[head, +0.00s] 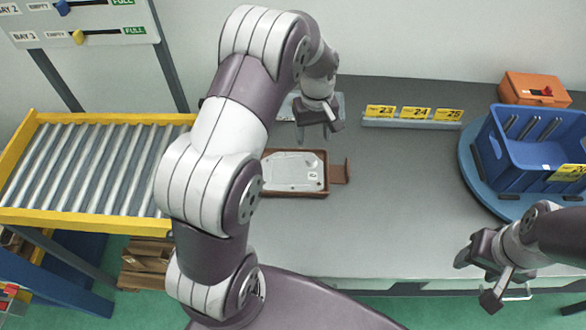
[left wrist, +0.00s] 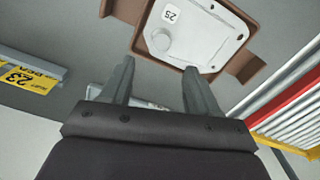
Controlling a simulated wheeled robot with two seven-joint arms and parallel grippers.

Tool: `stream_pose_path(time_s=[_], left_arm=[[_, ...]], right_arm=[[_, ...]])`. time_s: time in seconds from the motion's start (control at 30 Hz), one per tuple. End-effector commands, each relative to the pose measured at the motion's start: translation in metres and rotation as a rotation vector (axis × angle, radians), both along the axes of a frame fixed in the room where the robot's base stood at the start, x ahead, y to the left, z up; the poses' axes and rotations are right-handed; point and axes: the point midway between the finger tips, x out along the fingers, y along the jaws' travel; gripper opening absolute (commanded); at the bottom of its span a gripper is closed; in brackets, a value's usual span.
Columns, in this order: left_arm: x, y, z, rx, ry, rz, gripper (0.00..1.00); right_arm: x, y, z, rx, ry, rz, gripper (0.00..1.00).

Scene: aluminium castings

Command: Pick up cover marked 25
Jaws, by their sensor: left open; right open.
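The cover marked 25 (head: 293,172) is a flat, light grey casting lying in a brown tray (head: 338,172) on the grey bench. In the left wrist view the cover (left wrist: 205,35) shows its "25" label, a round boss and small holes; part of it is cut off by the top edge. My left gripper (head: 314,135) is open and empty, above the bench just behind the tray, apart from the cover. Its two fingers (left wrist: 156,85) point toward the tray. My right gripper (head: 478,278) is open and empty at the front right edge of the bench.
A rail with labels 23, 24 and 25 (head: 412,118) stands at the back. A pale plate (head: 284,110) lies behind my left gripper. A blue crate (head: 510,160) sits on a round blue base at right, near an orange box (head: 535,88). A roller conveyor (head: 90,165) is at left.

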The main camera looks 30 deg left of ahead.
Motion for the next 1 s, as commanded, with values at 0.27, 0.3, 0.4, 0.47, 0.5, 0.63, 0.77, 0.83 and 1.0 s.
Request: stream_pose_path(time_s=[0.27, 0.3, 0.4, 0.47, 0.5, 0.63, 0.77, 0.83, 1.0], left_arm=[[-0.001, 0.0, -0.04, 0.0, 0.0, -0.003, 0.61], [-0.002, 0.0, -0.046, 0.0, 0.001, -0.003, 0.61], [-0.004, 0.001, -0.066, -0.001, 0.002, -0.004, 0.61], [-0.003, 0.001, -0.077, 0.0, 0.0, -0.004, 0.61], [-0.003, 0.001, -0.082, 0.0, -0.001, -0.004, 0.61], [-0.003, 0.001, -0.088, 0.001, -0.004, -0.004, 0.61], [-0.003, 0.001, -0.088, 0.001, -0.004, -0.004, 0.61], [-0.003, 0.001, -0.088, 0.001, -0.004, -0.004, 0.38], [-0.003, 0.001, -0.087, 0.001, -0.004, -0.004, 0.0]], right_arm=[[0.0, 0.0, 0.011, 0.0, 0.0, 0.0, 0.54], [0.0, 0.0, 0.015, 0.0, 0.0, 0.0, 0.54], [0.0, 0.0, 0.024, 0.0, 0.0, 0.0, 0.54], [0.0, 0.0, 0.023, 0.0, 0.0, 0.0, 0.54], [0.0, 0.0, 0.024, 0.0, 0.0, 0.0, 0.54], [0.0, 0.0, 0.023, 0.0, 0.0, 0.0, 0.54], [0.0, 0.0, 0.023, 0.0, 0.0, 0.0, 0.54], [0.0, 0.0, 0.023, 0.0, 0.0, 0.0, 0.54], [0.0, 0.0, 0.023, 0.0, 0.0, 0.0, 0.54]])
